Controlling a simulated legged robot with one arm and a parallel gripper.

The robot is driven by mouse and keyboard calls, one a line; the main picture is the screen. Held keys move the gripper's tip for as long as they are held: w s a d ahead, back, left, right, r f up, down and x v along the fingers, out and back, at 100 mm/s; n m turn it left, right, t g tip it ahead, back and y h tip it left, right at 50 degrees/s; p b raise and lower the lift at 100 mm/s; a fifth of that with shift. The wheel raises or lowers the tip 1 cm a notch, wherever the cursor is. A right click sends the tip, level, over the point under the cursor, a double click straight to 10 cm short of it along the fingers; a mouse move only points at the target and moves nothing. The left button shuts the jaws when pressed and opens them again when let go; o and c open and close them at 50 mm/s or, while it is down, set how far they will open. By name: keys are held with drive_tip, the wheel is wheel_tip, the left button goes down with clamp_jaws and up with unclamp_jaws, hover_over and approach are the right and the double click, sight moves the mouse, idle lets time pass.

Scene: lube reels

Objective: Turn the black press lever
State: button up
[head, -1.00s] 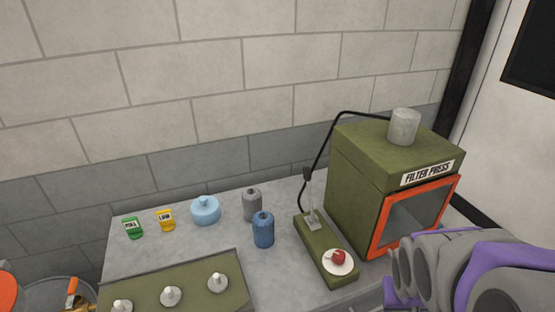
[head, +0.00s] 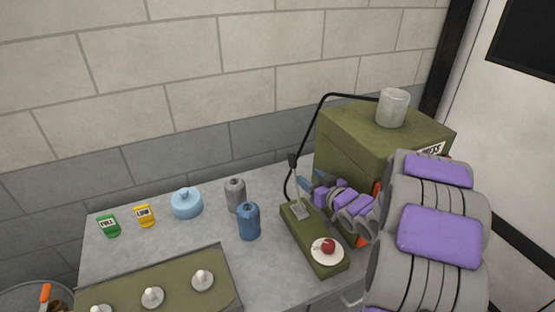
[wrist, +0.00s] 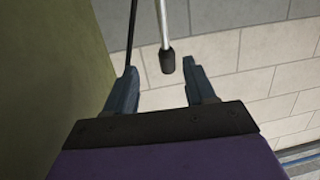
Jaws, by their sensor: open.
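The press lever is a thin metal rod with a black grip (head: 293,159). It stands nearly upright from a plate on the narrow green base (head: 309,238) beside the filter press. My gripper (head: 309,181) is beside the lever, on its right in the head view, with its fingers pointing toward it. In the wrist view my gripper (wrist: 161,68) is open and empty. There the lever's black grip (wrist: 168,61) shows between the fingertips, near their level. I cannot tell whether it touches either finger.
The green filter press (head: 352,135) stands close behind my arm, with a grey cylinder (head: 392,108) on top. A black cable (head: 318,120) arcs down beside the lever. A red button (head: 327,246) sits on the base. Blue (head: 248,221) and grey (head: 235,195) bottles stand left.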

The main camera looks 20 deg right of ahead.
sight(289, 159)
drive_tip(key=shift+t+y, duration=0.8)
drive_tip(key=shift+t, duration=0.1)
drive_tip(key=x, duration=0.3)
drive_tip(key=b+x, duration=0.1)
drive_tip(key=x, duration=0.3)
drive_tip(key=b+x, duration=0.1)
drive_tip(key=x, duration=0.3)
drive_tip(key=shift+w+r, duration=0.25)
drive_tip(key=shift+r, duration=0.05)
drive_tip(key=shift+c, duration=0.5)
clamp_jaws()
